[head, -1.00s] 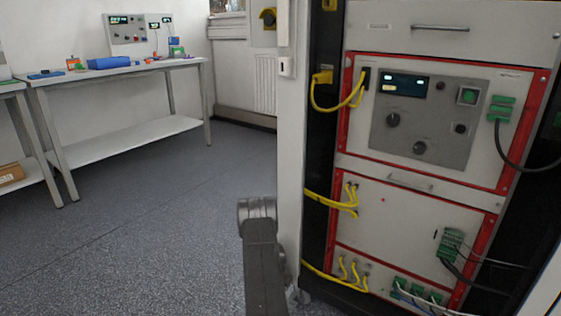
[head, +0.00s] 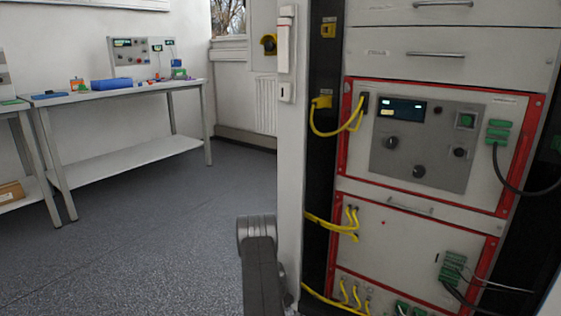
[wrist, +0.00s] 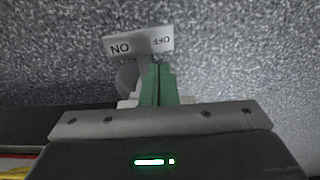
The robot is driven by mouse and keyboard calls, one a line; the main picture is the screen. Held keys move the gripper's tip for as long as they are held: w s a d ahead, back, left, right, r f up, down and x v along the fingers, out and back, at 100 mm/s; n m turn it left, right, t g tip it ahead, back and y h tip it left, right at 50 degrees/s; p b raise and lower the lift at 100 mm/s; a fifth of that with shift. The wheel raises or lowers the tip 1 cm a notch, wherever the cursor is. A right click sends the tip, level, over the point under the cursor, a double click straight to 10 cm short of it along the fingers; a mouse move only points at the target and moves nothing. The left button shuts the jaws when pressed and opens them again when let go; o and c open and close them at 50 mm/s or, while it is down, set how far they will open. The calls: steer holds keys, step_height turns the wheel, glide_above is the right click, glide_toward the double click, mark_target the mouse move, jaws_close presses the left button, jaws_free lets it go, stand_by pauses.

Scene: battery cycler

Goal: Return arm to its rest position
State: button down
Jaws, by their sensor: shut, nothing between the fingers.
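My gripper (wrist: 160,84) shows in the wrist view. Its two green fingers are together, with nothing between them. Speckled grey floor fills the background. In the head view my arm rises at the bottom centre, left of the cabinet post; the gripper itself does not show there.
The cycler cabinet (head: 420,215), with red-framed panels and yellow cables (head: 335,130), stands at the right. Its pale post (head: 290,170) is close beside my arm. A workbench (head: 130,92) with instruments stands at the back left. The floor (head: 150,225) between is clear.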

step_height(320, 180, down, 6)
steer(key=shift+f+b, duration=0.1)
steer(key=shift+b, duration=0.8)
steer(key=shift+r, duration=0.25)
